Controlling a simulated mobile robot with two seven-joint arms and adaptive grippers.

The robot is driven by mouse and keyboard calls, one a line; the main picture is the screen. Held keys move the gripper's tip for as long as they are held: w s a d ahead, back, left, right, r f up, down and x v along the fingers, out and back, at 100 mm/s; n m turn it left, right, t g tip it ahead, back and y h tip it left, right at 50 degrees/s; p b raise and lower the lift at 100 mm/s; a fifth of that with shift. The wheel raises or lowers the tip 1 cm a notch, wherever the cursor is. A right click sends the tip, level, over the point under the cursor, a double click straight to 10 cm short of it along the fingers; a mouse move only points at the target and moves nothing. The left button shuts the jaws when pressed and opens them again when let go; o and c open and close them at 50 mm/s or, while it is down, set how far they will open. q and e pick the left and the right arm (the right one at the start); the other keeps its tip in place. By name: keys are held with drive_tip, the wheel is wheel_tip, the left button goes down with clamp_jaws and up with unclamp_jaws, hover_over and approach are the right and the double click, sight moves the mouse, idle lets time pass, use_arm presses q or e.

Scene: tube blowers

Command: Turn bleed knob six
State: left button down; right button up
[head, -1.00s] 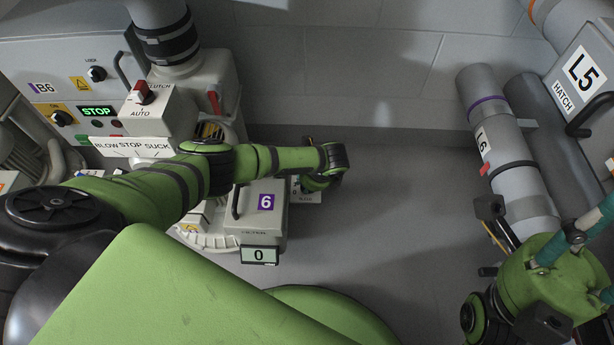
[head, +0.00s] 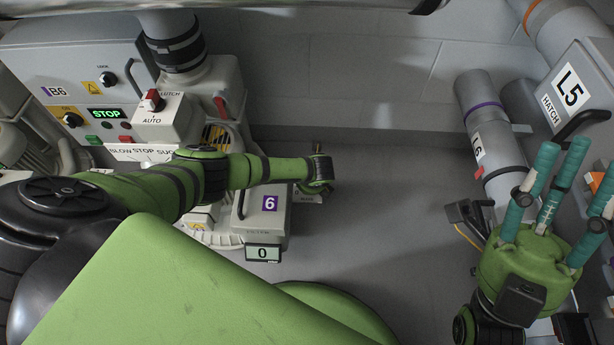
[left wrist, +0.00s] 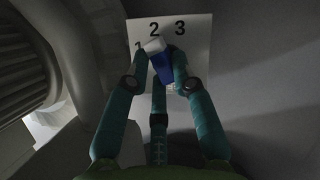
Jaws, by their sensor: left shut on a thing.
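The bleed knob (left wrist: 162,69) is blue with a white part on its upper left, in the left wrist view. It sits on a white dial plate (left wrist: 201,42) marked 1, 2 and 3, and its white part is just below the 2. My left gripper (left wrist: 158,64) has its teal fingers closed around the knob. In the head view the filter box marked 6 (head: 268,222) stands beside my left wrist, which hides the knob; a plate edge (head: 311,198) shows below it. My right gripper (head: 560,165) is at the right, open and empty, fingers pointing up.
A display reading 0 (head: 263,253) is at the front of the filter box. Blower panel B6 (head: 60,92) shows a green STOP display (head: 107,114). Pipe L6 (head: 490,135) and hatch box L5 (head: 578,85) stand at right, close to my right gripper. The middle floor is clear.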

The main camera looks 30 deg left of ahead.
use_arm(q)
drive_tip(key=shift+w+a, duration=0.1)
drive_tip(key=shift+a, duration=0.3)
drive_tip(key=c, duration=1.2)
unclamp_jaws()
drive_tip(key=shift+o, duration=0.8)
drive_tip(key=shift+d, duration=0.15)
drive_tip(key=shift+d, duration=0.15)
drive_tip(key=shift+s+d+r, duration=0.2)
drive_tip(key=shift+r, duration=0.45)
drive_tip(key=v, duration=1)
drive_tip(key=shift+r, duration=0.25)
drive_tip(key=shift+s+d+f, duration=0.1)
drive_tip(key=shift+s, duration=0.05)
